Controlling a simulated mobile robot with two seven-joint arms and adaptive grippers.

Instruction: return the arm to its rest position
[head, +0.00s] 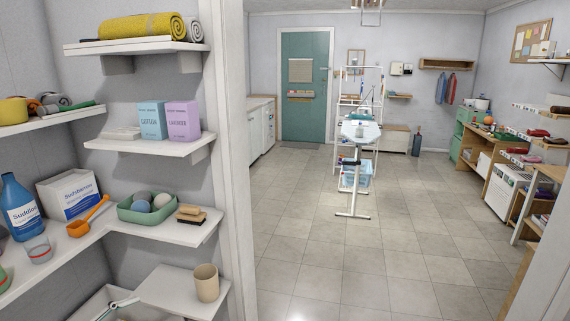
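Neither of my grippers nor arms can be made out in the head view, so I cannot see their pose or what they hold. Close on the left, a corner with white wall shelves (150,146) fills the view. At its bottom stands a beige cup (206,282) on a low white shelf (160,292). Beside it a pale basin (88,308) is partly cut off by the lower edge, with a thin light-coloured item (122,303) across it.
Shelves hold a blue bottle (22,207), a white box (68,194), an orange scoop (88,217), a green tray (146,210) and brushes (191,214). A door frame (237,160) stands right of them. Beyond, tiled floor (300,240) is open around an ironing board (358,132).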

